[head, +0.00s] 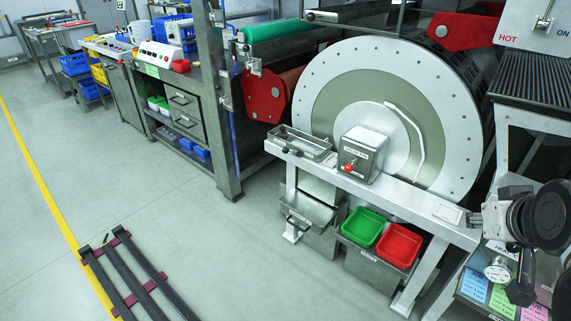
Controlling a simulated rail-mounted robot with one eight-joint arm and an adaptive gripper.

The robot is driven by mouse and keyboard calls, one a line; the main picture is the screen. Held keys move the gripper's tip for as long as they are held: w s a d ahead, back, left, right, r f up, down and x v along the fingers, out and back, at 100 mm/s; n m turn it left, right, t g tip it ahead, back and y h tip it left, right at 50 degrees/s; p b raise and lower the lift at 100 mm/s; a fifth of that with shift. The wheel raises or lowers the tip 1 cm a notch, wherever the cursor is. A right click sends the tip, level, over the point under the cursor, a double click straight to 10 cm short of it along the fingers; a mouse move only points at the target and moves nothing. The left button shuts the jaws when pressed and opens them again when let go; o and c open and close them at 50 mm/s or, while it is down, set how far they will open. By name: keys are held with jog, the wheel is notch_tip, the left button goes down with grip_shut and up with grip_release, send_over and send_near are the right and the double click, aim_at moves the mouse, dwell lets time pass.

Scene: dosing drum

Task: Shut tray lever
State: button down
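A shallow metal tray (303,139) sits on the left end of the pale bench rail in front of the large drum. Small dark fittings show at its near edge, but they are too small to tell which one is a lever or whether it is open or shut. My gripper (476,219) appears at the right end of the rail, partly hidden by my dark arm joints. It is well to the right of the tray and apart from it. Its fingers are not clear enough to tell open from shut.
A metal box with a red knob (348,168) stands on the rail between the tray and my arm. The drum (340,90) rises behind. A green bin (363,226) and a red bin (399,245) sit below. The floor at left is open, apart from a dark rack (136,283).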

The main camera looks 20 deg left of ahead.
jog(key=w+a+f+n+t+y+b, duration=0.1)
jog(key=w+a+n+t+b, duration=0.35)
jog(key=w, duration=1.05)
jog(key=w+a+f+n+t+y+b, duration=0.15)
jog(key=w+a+n, duration=0.6)
jog(key=w, duration=0.75)
jog(key=w+a+f+n+t+y+b, duration=0.1)
jog(key=w+a+f+n+y+b, duration=0.15)
jog(key=w+a+f, duration=0.4)
jog(key=w+a+f+n+t+y+b, duration=0.15)
jog(key=w+a+f+n, duration=0.25)
jog(key=a, duration=0.5)
jog(key=s+a+f+n+y+b, duration=0.2)
jog(key=a+f+n, duration=0.4)
jog(key=a+f, duration=0.4)
jog(key=s+a+f+n+g+y+b, duration=0.1)
jog(key=a+f+n+y, duration=0.6)
jog(key=f, duration=0.8)
jog(key=s+a+b, duration=0.1)
jog(key=a+b, duration=0.1)
jog(key=shift+s+a+f+b, duration=0.2)
jog(key=shift+s+a+b, duration=0.15)
jog(key=shift+s+b, duration=0.05)
jog(key=shift+n, duration=0.25)
